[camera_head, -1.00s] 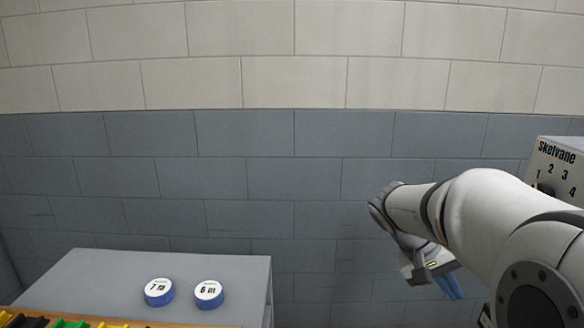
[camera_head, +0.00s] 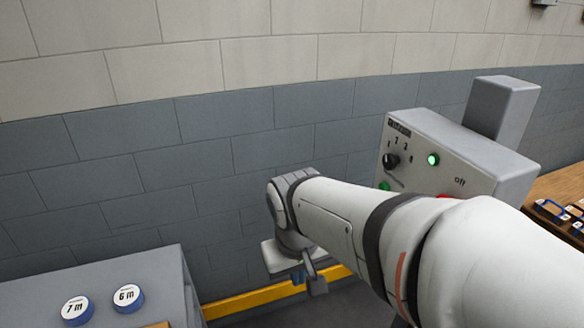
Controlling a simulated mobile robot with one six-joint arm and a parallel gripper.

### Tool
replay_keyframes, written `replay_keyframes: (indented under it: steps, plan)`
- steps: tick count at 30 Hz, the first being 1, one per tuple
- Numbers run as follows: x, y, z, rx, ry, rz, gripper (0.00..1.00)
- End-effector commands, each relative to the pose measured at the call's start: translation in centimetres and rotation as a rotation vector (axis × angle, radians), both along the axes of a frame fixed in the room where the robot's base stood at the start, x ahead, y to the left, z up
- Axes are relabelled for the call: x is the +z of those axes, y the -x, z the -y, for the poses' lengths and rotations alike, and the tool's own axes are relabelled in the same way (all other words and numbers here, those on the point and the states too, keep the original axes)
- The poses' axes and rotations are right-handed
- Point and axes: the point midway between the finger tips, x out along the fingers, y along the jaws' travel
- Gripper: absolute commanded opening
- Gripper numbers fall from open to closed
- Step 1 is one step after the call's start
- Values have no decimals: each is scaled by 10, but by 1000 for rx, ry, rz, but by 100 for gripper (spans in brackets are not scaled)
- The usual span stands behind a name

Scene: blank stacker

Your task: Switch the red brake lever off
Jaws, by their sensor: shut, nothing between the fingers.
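A grey control panel (camera_head: 455,150) stands at the right, with an "off" label (camera_head: 460,181) on its face. A bit of something red (camera_head: 446,196) shows at the panel's lower part, just above my arm. I cannot tell if it is the red brake lever; most of it is hidden behind my arm.
The panel also bears a black numbered knob (camera_head: 391,161) and a lit green light (camera_head: 433,160). A grey cabinet (camera_head: 150,275) with two blue-rimmed discs marked 7 m (camera_head: 76,311) and 6 m (camera_head: 128,298) stands at lower left. A wooden table (camera_head: 565,190) is at the right.

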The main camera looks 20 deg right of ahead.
Motion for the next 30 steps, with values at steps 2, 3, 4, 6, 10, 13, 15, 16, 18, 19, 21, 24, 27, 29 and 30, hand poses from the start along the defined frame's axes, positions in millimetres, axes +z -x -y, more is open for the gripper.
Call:
replay_keyframes:
  steps: [2, 3, 4, 6, 10, 13, 15, 16, 18, 19, 21, 24, 27, 29, 30]
  plan:
    - [-23, -16, 19, -35, 77, -65, 0]
    - [-31, -25, 31, -58, 126, -98, 0]
    - [-36, -31, 41, -76, 166, -123, 0]
    - [-47, -49, 64, -124, 263, -174, 0]
    - [-66, -82, 107, -215, 456, -248, 0]
    - [-80, -110, 140, -289, 615, -282, 0]
    - [-90, -131, 162, -340, 730, -293, 0]
    - [-94, -140, 171, -361, 781, -295, 0]
    - [-104, -161, 191, -411, 899, -293, 0]
    - [-109, -170, 199, -432, 951, -289, 0]
    - [-118, -190, 215, -476, 1063, -269, 0]
    - [-128, -214, 233, -528, 1202, -230, 0]
    - [-135, -232, 243, -563, 1303, -192, 0]
    - [-137, -238, 247, -576, 1342, -175, 0]
    - [-138, -241, 249, -581, 1360, -165, 0]
